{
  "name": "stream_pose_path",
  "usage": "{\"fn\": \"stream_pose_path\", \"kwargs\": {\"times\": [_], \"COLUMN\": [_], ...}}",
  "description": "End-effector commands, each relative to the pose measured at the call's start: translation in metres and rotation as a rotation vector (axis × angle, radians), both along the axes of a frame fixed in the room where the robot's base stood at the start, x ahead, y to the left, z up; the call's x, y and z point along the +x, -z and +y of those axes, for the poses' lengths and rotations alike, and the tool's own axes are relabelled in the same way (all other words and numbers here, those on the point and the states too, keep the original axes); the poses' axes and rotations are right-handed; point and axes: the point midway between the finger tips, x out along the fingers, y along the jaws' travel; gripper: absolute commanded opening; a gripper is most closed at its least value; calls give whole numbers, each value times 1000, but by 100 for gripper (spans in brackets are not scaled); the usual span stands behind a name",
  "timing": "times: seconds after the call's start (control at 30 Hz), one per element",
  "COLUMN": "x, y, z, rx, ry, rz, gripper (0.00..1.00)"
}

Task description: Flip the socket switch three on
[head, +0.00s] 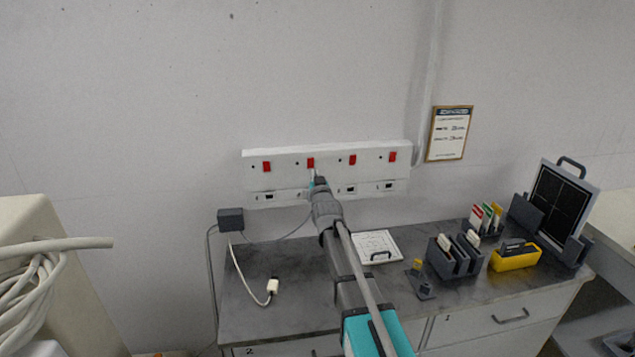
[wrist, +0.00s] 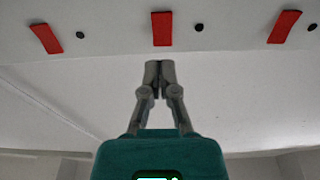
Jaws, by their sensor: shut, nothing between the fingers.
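The white socket panel (head: 327,152) on the wall carries a row of several red switches; no readable numbers show. They include the far-left switch (head: 267,166), the second from left (head: 310,162), the third from left (head: 352,159) and the far-right switch (head: 392,156). My gripper (head: 316,181) is shut and empty, its tip just below the second switch from left. In the wrist view, the gripper (wrist: 158,66) points at the middle red switch (wrist: 162,28), with a small gap in the picture. Whether it touches the panel, and each switch's on or off position, I cannot tell.
Below is a grey counter (head: 260,318) with a white plate (head: 377,247), grey holders (head: 455,256) and a yellow box (head: 515,258). A dark adapter (head: 231,219) with cables is on the wall left of my arm. A framed notice (head: 448,134) hangs right.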

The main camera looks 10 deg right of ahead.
Motion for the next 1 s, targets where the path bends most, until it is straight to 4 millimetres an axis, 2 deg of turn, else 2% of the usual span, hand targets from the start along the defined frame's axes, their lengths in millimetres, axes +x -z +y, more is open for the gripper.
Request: {"fn": "stream_pose_path", "kwargs": {"times": [0.03,0.1,0.33,1.0], "x": [12,22,45,57], "y": [-2,-4,-7,-11], "z": [0,0,0,0], "rx": [0,0,0,0], "ry": [0,0,0,0], "rz": [0,0,1,1], "gripper": [0,0,0,0]}}
